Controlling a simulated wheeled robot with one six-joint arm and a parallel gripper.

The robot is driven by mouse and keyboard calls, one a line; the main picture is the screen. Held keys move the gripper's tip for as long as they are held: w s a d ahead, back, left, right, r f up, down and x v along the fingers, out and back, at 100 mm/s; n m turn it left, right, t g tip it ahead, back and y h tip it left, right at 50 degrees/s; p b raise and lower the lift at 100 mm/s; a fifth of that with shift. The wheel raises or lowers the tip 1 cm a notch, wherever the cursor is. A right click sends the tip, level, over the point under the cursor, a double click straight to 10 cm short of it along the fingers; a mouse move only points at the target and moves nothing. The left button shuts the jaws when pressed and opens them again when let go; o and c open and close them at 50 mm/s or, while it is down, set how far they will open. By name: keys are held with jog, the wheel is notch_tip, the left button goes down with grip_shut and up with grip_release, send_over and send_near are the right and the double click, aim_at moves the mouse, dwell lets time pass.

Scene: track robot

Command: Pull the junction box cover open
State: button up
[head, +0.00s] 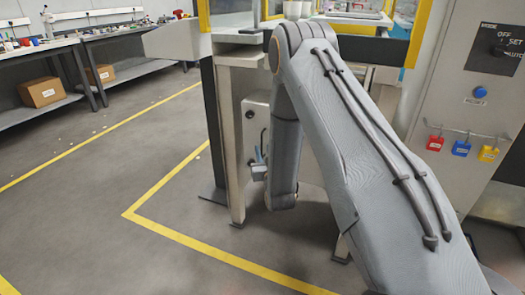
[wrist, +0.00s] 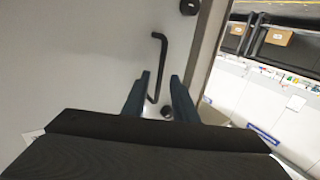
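The junction box cover is a light grey panel (wrist: 80,60) filling the left of the wrist view, with a black bar handle (wrist: 161,55) near its right edge. The cover looks closed. My gripper (wrist: 161,76) is open, its two blue-grey fingers pointing at the panel. The handle's lower part shows between the fingers, nearer the left one; I cannot tell whether they touch. In the head view the box (head: 256,118) is on the machine frame, partly hidden by my arm. My gripper (head: 258,162) shows beside it.
Black round knobs or latches (wrist: 188,7) sit near the panel's right edge. A metal post (head: 233,145) stands left of the box. A control cabinet (head: 460,100) with coloured padlocks is at right. Open floor (head: 90,215) lies left, with yellow lines.

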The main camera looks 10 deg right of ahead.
jog(key=shift+w, duration=1)
jog(key=shift+c, duration=0.2)
grip_shut()
dwell(0.6)
